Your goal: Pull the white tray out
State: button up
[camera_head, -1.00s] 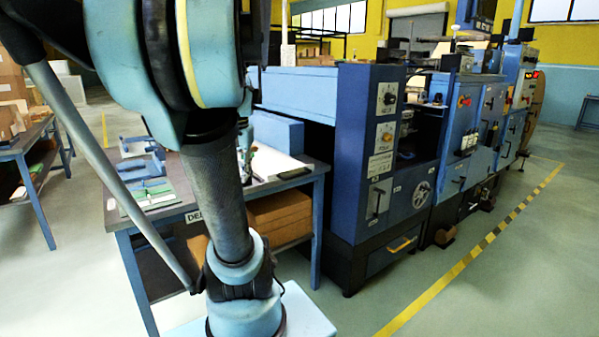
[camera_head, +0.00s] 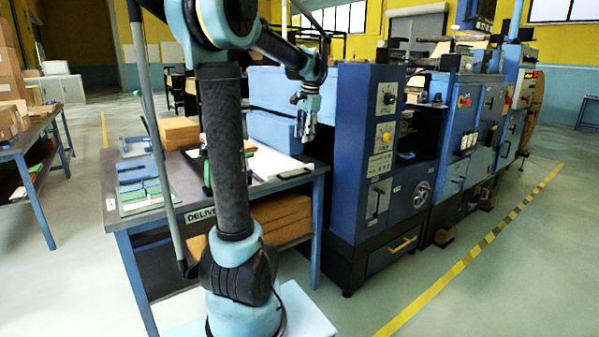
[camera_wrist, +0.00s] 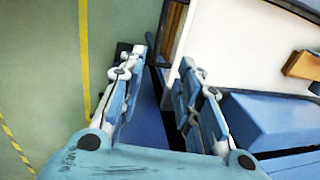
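The white tray (camera_head: 272,165) lies flat on the delivery table, reaching toward the table's right edge beside the blue machine. A small dark piece shows at its right end. A broad white surface (camera_wrist: 235,40), which seems to be the tray, fills the upper right of the wrist view. My gripper (camera_head: 306,142) hangs fingers down near the tray's right end. In the wrist view its two fingers (camera_wrist: 166,58) are spread with nothing between them. The right fingertip is close to the white surface's edge; I cannot tell whether it touches.
The delivery table (camera_head: 180,185) also bears blue and green parts and a brown stack (camera_head: 178,131). Brown sheets (camera_head: 280,215) lie on its lower shelf. The blue machine (camera_head: 350,150) stands close on the right.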

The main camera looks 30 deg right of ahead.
send_near(299, 169)
jog(key=s+a+f, duration=0.1)
jog(key=f, duration=0.1)
jog(key=s+a+f, duration=0.1)
jog(key=f, duration=0.2)
jog(key=a+f, duration=0.1)
jog(key=f, duration=0.1)
jog(key=shift+s+f, duration=0.4)
